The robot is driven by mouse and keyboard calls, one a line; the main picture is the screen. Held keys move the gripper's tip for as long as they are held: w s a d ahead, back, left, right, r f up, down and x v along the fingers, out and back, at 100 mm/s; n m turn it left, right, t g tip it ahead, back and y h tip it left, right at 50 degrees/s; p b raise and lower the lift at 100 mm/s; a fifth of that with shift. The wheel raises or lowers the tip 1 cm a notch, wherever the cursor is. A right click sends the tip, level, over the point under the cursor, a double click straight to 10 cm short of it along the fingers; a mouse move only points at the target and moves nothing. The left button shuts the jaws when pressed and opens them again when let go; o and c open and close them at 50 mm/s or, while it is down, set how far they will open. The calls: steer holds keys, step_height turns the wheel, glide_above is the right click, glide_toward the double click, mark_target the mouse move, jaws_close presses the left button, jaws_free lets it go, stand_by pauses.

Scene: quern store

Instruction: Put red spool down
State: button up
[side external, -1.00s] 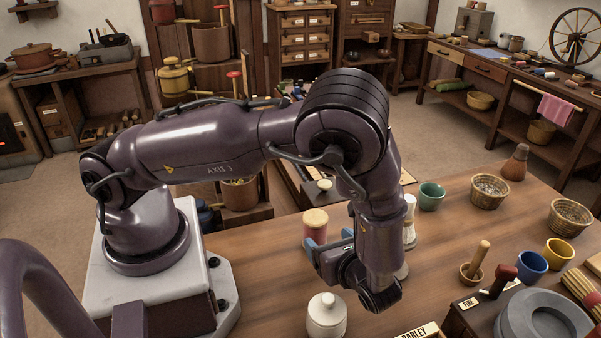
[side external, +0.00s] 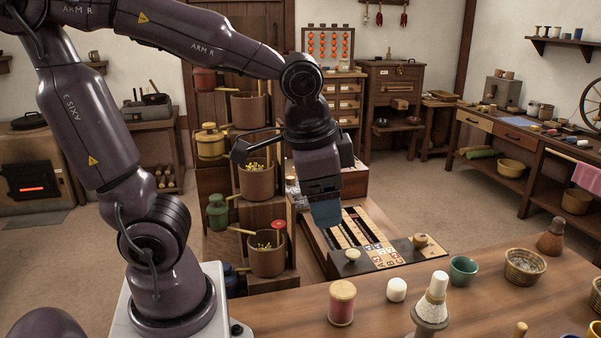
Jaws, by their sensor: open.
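The red spool (side external: 342,303) stands upright on the wooden table (side external: 285,317), near its far left edge. It has pale wooden ends and reddish thread. My gripper (side external: 325,213) hangs from the raised arm with its blue fingertips pointing down. It is open and apart from the spool, higher in the picture, in front of the long game board. The view is edge-on to the fingers, so the gap between them does not show clearly.
Right of the spool stand a small white piece (side external: 396,289), a white-topped cone (side external: 434,301), a green cup (side external: 463,269) and a wicker basket (side external: 524,267). A long game board (side external: 346,228) lies behind the table. Shelves with pots (side external: 257,180) stand behind my gripper.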

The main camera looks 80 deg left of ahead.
steer(key=s+r+n+t+h, duration=0.1)
steer(key=s+r+n+t, duration=0.1)
steer(key=s+r+t, duration=0.1)
steer(key=shift+s+r, duration=0.2)
steer(key=shift+r, duration=0.15)
